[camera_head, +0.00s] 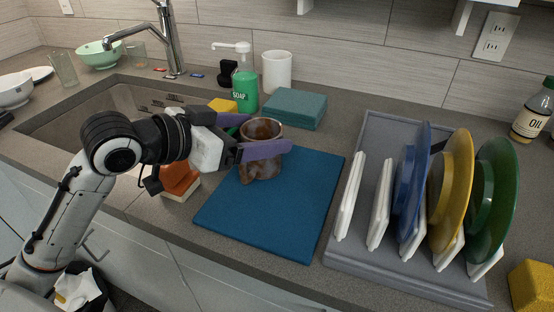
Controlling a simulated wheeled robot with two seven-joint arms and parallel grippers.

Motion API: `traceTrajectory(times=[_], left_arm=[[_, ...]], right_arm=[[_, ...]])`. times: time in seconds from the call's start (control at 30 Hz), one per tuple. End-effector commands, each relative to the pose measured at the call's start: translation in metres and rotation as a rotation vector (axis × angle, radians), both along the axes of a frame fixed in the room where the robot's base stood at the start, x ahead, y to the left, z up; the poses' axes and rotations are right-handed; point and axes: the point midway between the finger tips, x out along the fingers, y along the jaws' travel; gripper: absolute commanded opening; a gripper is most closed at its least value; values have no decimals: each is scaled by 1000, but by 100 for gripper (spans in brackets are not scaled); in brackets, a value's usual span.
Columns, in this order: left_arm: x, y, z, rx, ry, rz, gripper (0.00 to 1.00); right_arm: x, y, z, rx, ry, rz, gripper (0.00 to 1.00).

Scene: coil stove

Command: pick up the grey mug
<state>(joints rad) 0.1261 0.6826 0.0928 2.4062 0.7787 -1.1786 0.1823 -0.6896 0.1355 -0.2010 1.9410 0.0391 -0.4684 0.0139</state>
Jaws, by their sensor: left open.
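A mug (262,168) with a mottled brown and grey surface stands upright at the back left part of the blue mat (280,215). No other mug that looks plainly grey stands on the mat. My left gripper (268,133) comes in from the left and is open. Its near purple finger passes across the front of the mug, and its far finger is at the mug's back left, partly hidden. The mug is between the fingers; I cannot tell whether they touch it. My right gripper is not in view.
A grey rack (350,250) with coloured plates is to the right. The sink (60,128) is to the left. The mat's front is clear.

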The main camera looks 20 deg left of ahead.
Motion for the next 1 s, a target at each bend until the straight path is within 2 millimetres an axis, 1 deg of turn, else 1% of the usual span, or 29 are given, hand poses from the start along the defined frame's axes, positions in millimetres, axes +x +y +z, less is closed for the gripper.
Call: traceTrajectory(times=[0.03,0.1,0.3,0.37,0.4,0.47,0.7,0.73,0.93,1.0], left_arm=[[0,1,-3,-1,-2,4,80],[0,2,-3,0,-1,9,80],[0,2,-2,0,1,10,80],[0,2,-2,1,1,9,71],[0,2,-2,1,1,9,64],[0,2,-2,0,1,8,54],[0,1,-2,0,1,8,14],[1,1,-1,0,-3,8,10],[1,1,0,0,-3,7,10],[1,1,5,0,-5,8,10]], right_arm=[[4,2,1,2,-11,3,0],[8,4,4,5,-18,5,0],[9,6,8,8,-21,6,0],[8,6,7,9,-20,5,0],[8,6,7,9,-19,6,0],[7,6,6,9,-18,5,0],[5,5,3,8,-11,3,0],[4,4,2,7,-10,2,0],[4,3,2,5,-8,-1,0],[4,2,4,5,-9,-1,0]])
